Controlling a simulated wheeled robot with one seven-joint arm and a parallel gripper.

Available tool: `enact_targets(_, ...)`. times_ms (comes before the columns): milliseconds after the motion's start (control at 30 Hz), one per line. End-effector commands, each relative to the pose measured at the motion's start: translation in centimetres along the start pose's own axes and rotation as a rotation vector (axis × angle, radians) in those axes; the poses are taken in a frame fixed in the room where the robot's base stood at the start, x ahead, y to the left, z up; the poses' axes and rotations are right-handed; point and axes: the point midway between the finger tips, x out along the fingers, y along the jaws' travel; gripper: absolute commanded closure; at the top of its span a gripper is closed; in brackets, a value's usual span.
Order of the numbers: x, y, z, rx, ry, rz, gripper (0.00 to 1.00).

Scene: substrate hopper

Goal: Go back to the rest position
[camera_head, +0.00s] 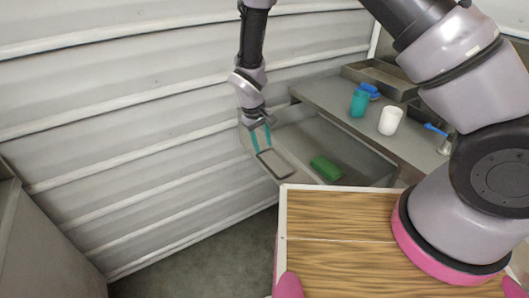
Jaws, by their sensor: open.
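My gripper (261,138) points down with its two teal fingers apart. It hangs over the left part of a grey open hopper (290,112), near the white slatted wall. Nothing shows between the fingers. A green block (326,168) lies inside the hopper, to the right of my gripper and apart from it. A grey rectangular frame or handle (276,163) shows just below the fingertips; I cannot tell whether they touch it.
A grey counter (340,108) behind the hopper bears a teal cup (359,103), a white cup (390,120), a blue item (369,90), a grey tray (385,76) and a blue-handled tool (436,130). The slatted wall (120,120) stands close on the left. Floor (200,262) shows at the bottom.

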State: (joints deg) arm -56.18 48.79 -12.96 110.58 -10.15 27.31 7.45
Motion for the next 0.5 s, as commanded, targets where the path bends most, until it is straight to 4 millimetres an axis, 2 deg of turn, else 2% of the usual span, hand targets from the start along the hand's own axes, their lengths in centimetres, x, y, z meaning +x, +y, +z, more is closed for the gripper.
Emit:
enact_targets(133,-0.8,0.0,0.0,-0.001,0.000,0.001,0.55)
enact_targets(433,-0.9,0.1,0.0,0.002,0.000,-0.001,0.55)
enact_targets(500,-1.6,0.7,-0.1,0.018,0.005,-0.008,0.55)
